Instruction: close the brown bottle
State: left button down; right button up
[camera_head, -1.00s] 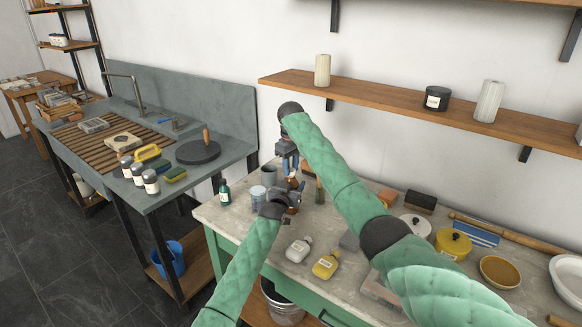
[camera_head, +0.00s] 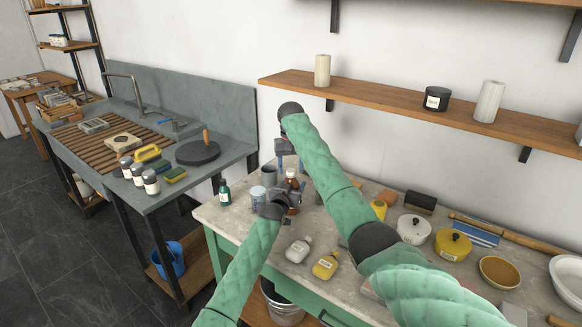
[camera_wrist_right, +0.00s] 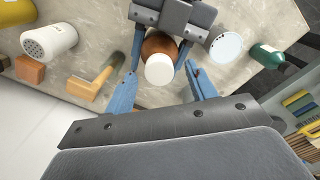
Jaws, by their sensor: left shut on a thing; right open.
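The brown bottle (camera_head: 292,180) stands upright at the left end of the workbench. In the right wrist view the brown bottle (camera_wrist_right: 156,44) shows from above with a round white cap (camera_wrist_right: 160,69) at its top; I cannot tell how tightly it sits. My left gripper (camera_head: 290,199) is shut around the bottle; its blue fingers flank the bottle in the right wrist view. My right gripper (camera_head: 288,160) is above the bottle, pointing down. In its own view the right gripper (camera_wrist_right: 163,76) is open, its fingers apart on both sides of the cap.
A white bottle (camera_head: 298,250) and a yellow bottle (camera_head: 325,265) are nearer the front edge. A wooden shelf (camera_head: 400,99) hangs on the wall behind.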

notch_tip(320, 180, up, 12)
dwell(0.6)
pick_arm(q)
jog(key=shift+c, duration=2.3)
grip_release()
pick_arm(e)
jog(key=shift+f, duration=0.1)
pick_arm(q)
jog(key=b+v, duration=0.2)
jog(key=v, duration=0.5)
jog(key=shift+s+a+b, duration=0.2)
jog(key=shift+s+b, duration=0.1)
pick_arm(e)
jog(key=shift+f, duration=1.25)
